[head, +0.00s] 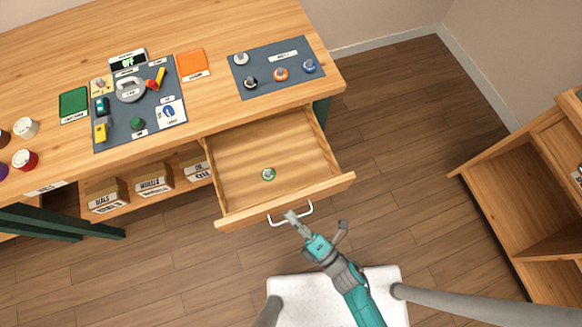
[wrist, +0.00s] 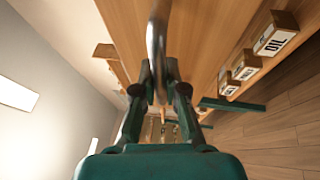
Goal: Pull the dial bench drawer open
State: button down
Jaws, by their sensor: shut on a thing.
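The dial bench (head: 222,121) is a wooden table with its drawer (head: 240,166) pulled well out from under the top. A small round green-rimmed item (head: 268,174) stands inside the drawer. In the wrist view the handle (wrist: 156,45) shows as a grey bar running between my gripper's fingers (wrist: 160,90). The fingertips' exact contact is small and partly hidden in the head view.
Labelled boxes (head: 153,178) sit on a shelf under the bench, left of the drawer. The bench top holds mats with small items. A wooden shelf unit (head: 510,190) stands at the right. Wooden floor (head: 400,140) is free between it and the bench.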

jog(key=c, duration=1.5)
grip_release()
jog(key=v, duration=0.7)
jog(key=shift+w+d, duration=0.1)
jog(key=shift+w, duration=0.05)
jog(key=shift+s+f, duration=0.1)
jog(key=shift+s, duration=0.2)
